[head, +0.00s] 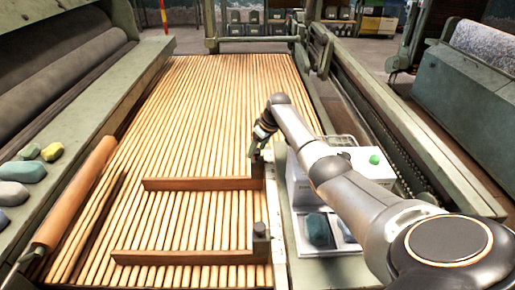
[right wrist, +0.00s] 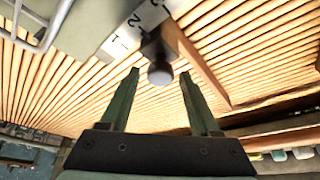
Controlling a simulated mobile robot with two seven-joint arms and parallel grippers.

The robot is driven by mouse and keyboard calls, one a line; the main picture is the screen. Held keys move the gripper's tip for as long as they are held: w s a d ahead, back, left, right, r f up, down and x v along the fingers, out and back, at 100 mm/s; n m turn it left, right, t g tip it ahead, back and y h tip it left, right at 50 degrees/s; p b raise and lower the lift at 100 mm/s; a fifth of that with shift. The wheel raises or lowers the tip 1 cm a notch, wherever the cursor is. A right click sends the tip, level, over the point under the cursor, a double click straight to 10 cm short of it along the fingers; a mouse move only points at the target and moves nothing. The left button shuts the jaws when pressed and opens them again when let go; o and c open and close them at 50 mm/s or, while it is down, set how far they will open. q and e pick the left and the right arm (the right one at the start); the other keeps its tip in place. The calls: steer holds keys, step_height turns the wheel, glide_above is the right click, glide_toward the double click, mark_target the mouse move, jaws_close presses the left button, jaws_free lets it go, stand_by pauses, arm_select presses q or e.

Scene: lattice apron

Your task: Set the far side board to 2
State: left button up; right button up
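The far side board (head: 200,183) is a brown wooden bar lying across the slatted apron. Its right end is partly hidden by my right gripper (head: 257,152). In the right wrist view the board (right wrist: 205,70) runs down to the right from a dark round knob (right wrist: 160,73). My right gripper (right wrist: 159,74) is open, with a finger on each side of the knob and gaps visible. A white scale (right wrist: 125,33) shows 1 and 2; the board's carriage meets it near the 2, exact reading unclear. My left gripper is not in view.
The near side board (head: 185,258) lies parallel, with its own dark knob (head: 261,231). A wooden roller (head: 75,190) borders the left. A white box with a green button (head: 375,160) and a tray with a dark lump (head: 318,230) stand right. The apron beyond is clear.

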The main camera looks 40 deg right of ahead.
steer(key=shift+o, duration=0.4)
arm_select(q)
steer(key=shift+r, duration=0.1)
arm_select(e)
steer(key=shift+r, duration=0.1)
steer(key=shift+s+r, duration=0.1)
steer(key=shift+r, duration=0.1)
arm_select(q)
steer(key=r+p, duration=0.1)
steer(key=p, duration=0.1)
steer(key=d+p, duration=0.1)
steer(key=p, duration=0.1)
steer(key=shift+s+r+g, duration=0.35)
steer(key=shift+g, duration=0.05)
arm_select(e)
steer(key=v, duration=1.2)
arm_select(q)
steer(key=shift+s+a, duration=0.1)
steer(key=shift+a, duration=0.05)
arm_select(e)
steer(key=shift+s+f, duration=0.1)
